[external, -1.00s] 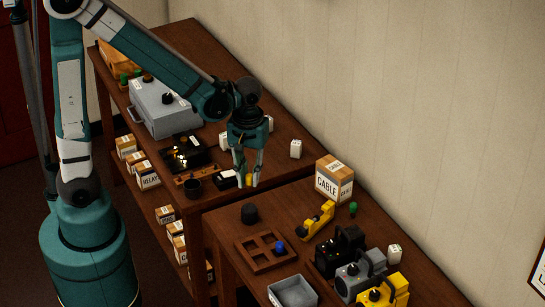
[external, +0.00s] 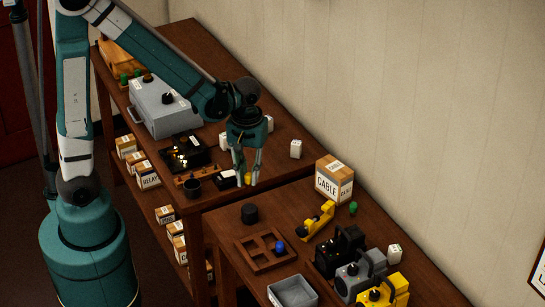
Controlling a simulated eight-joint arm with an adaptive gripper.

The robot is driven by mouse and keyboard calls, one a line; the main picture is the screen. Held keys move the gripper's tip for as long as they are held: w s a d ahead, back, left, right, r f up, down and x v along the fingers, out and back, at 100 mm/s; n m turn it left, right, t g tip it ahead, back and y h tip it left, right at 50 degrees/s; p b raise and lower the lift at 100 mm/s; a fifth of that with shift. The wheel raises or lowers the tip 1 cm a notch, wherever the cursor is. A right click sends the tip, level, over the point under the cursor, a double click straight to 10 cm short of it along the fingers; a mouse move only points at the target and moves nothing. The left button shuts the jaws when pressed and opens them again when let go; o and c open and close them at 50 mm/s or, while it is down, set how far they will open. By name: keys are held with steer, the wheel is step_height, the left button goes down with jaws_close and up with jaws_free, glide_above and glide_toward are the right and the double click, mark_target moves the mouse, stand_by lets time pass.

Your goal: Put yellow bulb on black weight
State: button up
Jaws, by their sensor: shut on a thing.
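The yellow bulb (external: 248,177) is a small yellow shape low between the fingers of my gripper (external: 246,182). My gripper points down and is shut on it, near the front right end of the far table. The fingers hide part of the bulb, and I cannot tell whether it is clear of the table top.
A wooden tray (external: 239,239) with a blue bulb (external: 279,247) lies in front of the weight. A yellow tool (external: 318,221) and a cable box (external: 334,181) stand to the right. A black cup (external: 192,188) and a white-topped block (external: 226,179) are left of my gripper.

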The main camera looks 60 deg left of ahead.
mark_target(249, 185)
steer(key=shift+f, duration=1.95)
steer(key=shift+f+b, duration=0.35)
steer(key=shift+f, duration=1.75)
steer(key=shift+f, duration=0.15)
steer(key=o, duration=0.8)
steer(key=shift+c, duration=0.2)
steer(key=shift+r, duration=0.2)
steer(key=shift+r+p, duration=0.55)
steer(key=shift+r, duration=5.45)
